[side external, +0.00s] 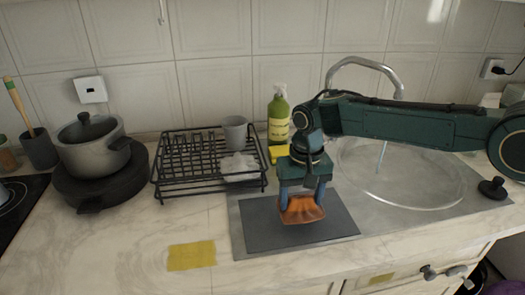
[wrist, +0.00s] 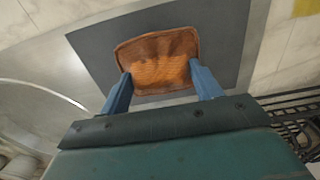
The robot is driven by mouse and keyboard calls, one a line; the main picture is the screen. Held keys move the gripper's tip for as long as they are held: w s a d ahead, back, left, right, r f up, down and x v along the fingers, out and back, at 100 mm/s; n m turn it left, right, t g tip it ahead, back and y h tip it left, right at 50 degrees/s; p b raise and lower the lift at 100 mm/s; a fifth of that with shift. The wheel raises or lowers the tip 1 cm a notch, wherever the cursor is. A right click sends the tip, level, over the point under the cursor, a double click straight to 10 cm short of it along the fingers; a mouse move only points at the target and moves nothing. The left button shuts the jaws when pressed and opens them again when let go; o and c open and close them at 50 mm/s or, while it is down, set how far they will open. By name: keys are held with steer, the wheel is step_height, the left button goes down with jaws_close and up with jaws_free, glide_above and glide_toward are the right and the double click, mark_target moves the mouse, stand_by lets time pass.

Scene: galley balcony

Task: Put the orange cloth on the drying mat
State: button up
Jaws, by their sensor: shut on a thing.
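The orange cloth (side external: 301,211) is bunched between the two blue fingers of my gripper (side external: 300,200). The wrist view also shows the cloth (wrist: 158,58), with a finger of my gripper (wrist: 163,85) at each side of it. The gripper is shut on the cloth and points down. The dark grey drying mat (side external: 262,233) lies flat beneath them, and it fills the area behind the cloth in the wrist view (wrist: 222,30). The cloth is over the mat; I cannot tell whether its lower edge touches it.
A black dish rack (side external: 170,190) with a grey cup (side external: 235,130) stands to the left. A green bottle (side external: 278,120) and yellow sponge (side external: 277,153) are behind my gripper. The sink (side external: 420,190) and faucet (side external: 365,62) are right. A yellow cloth (side external: 191,255) lies front left.

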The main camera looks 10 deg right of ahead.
mark_target(300, 209)
steer(key=shift+f, duration=1.65)
steer(key=shift+f, duration=0.4)
steer(key=o, duration=0.9)
steer(key=shift+o, duration=0.2)
steer(key=shift+r, duration=0.1)
steer(key=shift+r, duration=1.4)
steer(key=shift+r, duration=0.1)
steer(key=shift+r, duration=1.9)
